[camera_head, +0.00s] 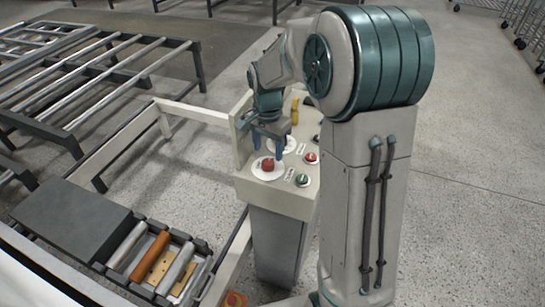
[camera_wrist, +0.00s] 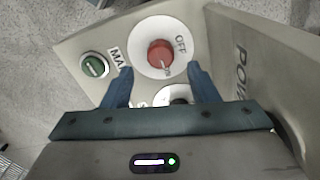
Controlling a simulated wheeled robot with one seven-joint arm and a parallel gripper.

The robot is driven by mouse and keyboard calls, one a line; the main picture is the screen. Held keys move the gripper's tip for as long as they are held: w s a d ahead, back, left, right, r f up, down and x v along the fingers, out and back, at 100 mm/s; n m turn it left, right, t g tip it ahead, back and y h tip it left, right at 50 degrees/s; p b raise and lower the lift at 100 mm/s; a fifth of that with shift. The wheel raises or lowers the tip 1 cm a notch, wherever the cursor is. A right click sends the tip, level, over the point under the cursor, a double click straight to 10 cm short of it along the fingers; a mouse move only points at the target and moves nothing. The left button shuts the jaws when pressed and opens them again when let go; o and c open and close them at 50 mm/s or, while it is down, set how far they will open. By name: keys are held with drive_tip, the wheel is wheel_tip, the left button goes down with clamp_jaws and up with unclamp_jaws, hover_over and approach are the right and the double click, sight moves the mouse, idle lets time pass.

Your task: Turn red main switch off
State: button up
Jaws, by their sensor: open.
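The red main switch (camera_head: 267,164) is a round knob on a white disc, at the near left part of the control panel (camera_head: 245,185). In the wrist view the red knob (camera_wrist: 160,54) shows with "OFF" printed at its upper right and a pale mark on its lower right edge. My gripper (camera_head: 268,148) is open above the panel, close to the switch. In the wrist view its two blue fingers (camera_wrist: 160,85) are spread wide, to the left and right below the knob. They do not appear to touch it.
A green button (camera_wrist: 95,66) lies left of the switch in the wrist view. A red button (camera_head: 311,157), a green button (camera_head: 302,180) and a yellow part (camera_head: 295,110) are also on the panel. A roller conveyor (camera_head: 150,255) stands at the lower left.

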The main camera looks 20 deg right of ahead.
sight(270, 161)
drive_tip(key=shift+f, duration=2.4)
drive_tip(key=c, duration=1)
drive_tip(key=shift+d, duration=0.2)
drive_tip(key=shift+f, duration=0.1)
